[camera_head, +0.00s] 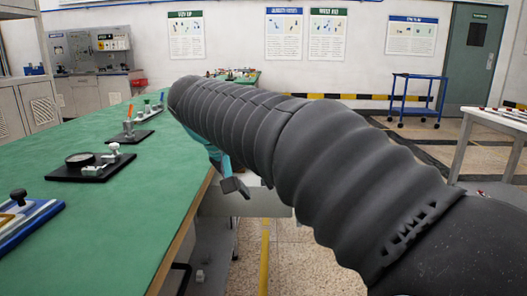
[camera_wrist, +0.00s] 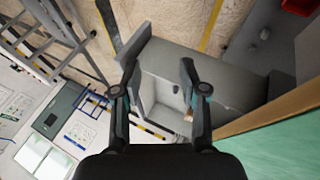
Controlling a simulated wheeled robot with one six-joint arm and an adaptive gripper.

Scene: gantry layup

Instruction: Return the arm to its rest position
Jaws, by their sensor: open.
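My arm, in a dark ribbed sleeve, reaches across the middle of the head view from the lower right toward the upper left. My gripper (camera_head: 234,187) shows only in part below the sleeve, just right of the green table's edge. The rest of it is hidden behind the arm. In the wrist view my gripper (camera_wrist: 160,73) has its two fingers spread apart with nothing between them. A grey box-like surface and floor lie beyond the fingers.
The green table (camera_head: 115,225) fills the left, with black fixture boards (camera_head: 92,174) along it. A blue cart (camera_head: 414,100) and a white table (camera_head: 497,122) stand at the right. The table edge (camera_wrist: 285,135) is close at lower right in the wrist view. Floor is clear between.

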